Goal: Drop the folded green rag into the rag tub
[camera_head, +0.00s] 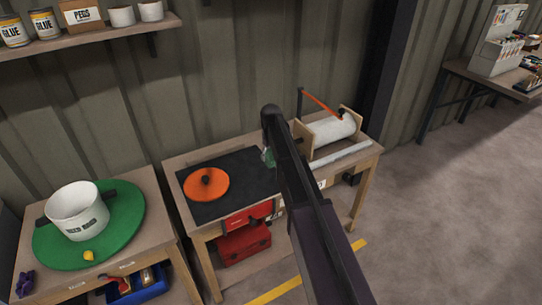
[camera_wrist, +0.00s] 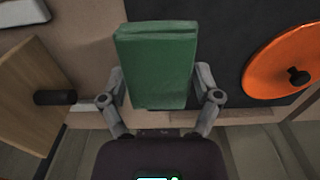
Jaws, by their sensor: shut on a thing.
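The folded green rag (camera_wrist: 155,50) is held between the two fingers of my gripper (camera_wrist: 160,76) in the wrist view. In the head view only a small green bit of it (camera_head: 268,157) shows beside my arm, over the middle bench. My arm hides most of the gripper there. The rag tub (camera_head: 78,214) is a white, open-topped tub with dark lettering and dark side handles. It stands upright on a round green board (camera_head: 120,238) on the left bench, apart from the gripper.
An orange disc with a dark knob (camera_head: 206,184) lies on a black mat (camera_head: 245,170) on the middle bench. A white roll in a wooden stand (camera_head: 332,128) is at that bench's right. A small yellow thing (camera_head: 89,255) lies before the tub. A gap separates the benches.

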